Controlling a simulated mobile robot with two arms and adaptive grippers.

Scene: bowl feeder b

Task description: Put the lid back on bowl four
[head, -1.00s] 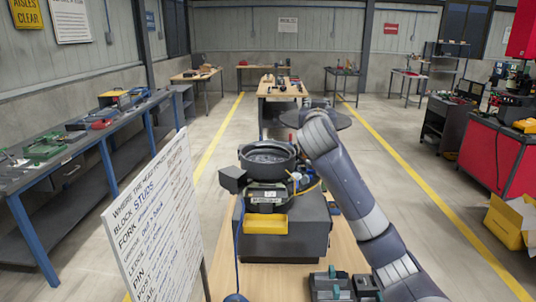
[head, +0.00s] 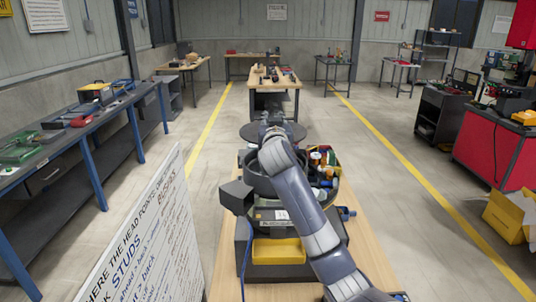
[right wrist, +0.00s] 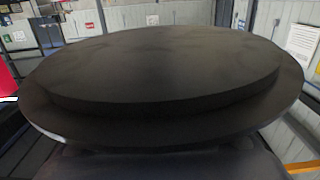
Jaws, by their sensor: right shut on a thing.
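The lid is a dark round disc (head: 249,133), seen above the bowl's far side in the head view. It fills much of the right wrist view (right wrist: 160,75), with a raised round step on a wider rim. My right gripper (head: 269,121) is shut on the lid; its fingers are hardly visible. The dark bowl (head: 254,184) stands on a grey feeder base, partly hidden behind my right arm. Its mouth does not look covered by the lid. I cannot tell the lid's height over the bowl or read a bowl number. My left gripper is out of view.
A yellow tray (head: 277,251) is at the feeder's front. Coloured parts (head: 322,158) lie in a container right of the bowl. A white sign board (head: 150,240) stands at the left front. Another wooden table (head: 274,82) stands beyond, with floor between.

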